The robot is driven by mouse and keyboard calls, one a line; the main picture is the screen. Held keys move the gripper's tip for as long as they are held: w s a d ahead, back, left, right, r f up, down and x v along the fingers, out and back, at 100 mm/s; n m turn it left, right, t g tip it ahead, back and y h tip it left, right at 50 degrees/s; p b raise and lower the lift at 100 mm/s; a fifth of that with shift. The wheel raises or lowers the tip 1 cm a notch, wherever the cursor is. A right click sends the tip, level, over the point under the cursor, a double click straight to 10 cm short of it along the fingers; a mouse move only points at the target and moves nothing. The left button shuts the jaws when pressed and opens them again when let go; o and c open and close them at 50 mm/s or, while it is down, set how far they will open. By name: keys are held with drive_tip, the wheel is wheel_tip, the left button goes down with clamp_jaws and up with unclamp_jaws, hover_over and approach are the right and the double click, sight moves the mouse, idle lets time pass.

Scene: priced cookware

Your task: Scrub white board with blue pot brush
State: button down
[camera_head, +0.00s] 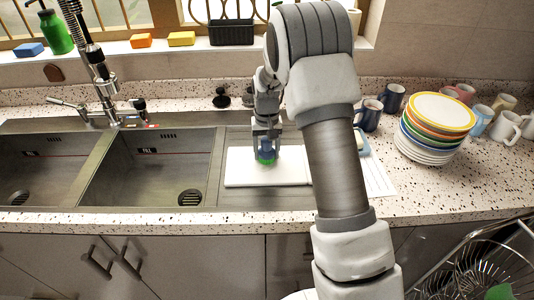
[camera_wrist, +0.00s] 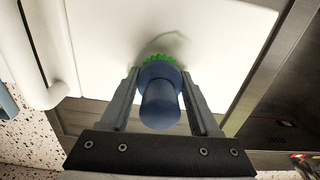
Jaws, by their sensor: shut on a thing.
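The white board (camera_head: 245,168) lies flat on the steel drainer beside the sink. It fills much of the wrist view (camera_wrist: 215,35). My gripper (camera_head: 266,143) is above the board's left-middle part, pointing down. In the wrist view my gripper (camera_wrist: 160,90) is shut on the blue pot brush (camera_wrist: 160,105), its two fingers on either side of the blue handle. The brush's green bristles (camera_wrist: 158,60) face the board and appear to be at its surface; exact contact is hard to tell. In the head view the green bristles (camera_head: 266,161) show just below the fingers.
Two sink basins (camera_head: 150,165) lie left of the board, with a tap (camera_head: 105,85) behind. A stack of plates (camera_head: 432,125) and several mugs stand at the right. A white sheet (camera_head: 375,178) lies right of the board. A green bottle (camera_head: 55,30) and sponges line the windowsill.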

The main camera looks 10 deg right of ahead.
drive_tip(key=shift+s+d, duration=0.2)
drive_tip(key=shift+d, duration=0.5)
drive_tip(key=shift+s+d, duration=0.15)
drive_tip(key=shift+d, duration=0.55)
drive_tip(key=shift+w+a, duration=0.2)
drive_tip(key=shift+a, duration=0.5)
drive_tip(key=shift+w+a, duration=0.15)
drive_tip(key=shift+a, duration=0.55)
drive_tip(key=shift+r+p, duration=1.85)
drive_tip(key=shift+r, duration=1.15)
drive_tip(key=shift+r+p, duration=1.05)
drive_tip(key=shift+r, duration=0.5)
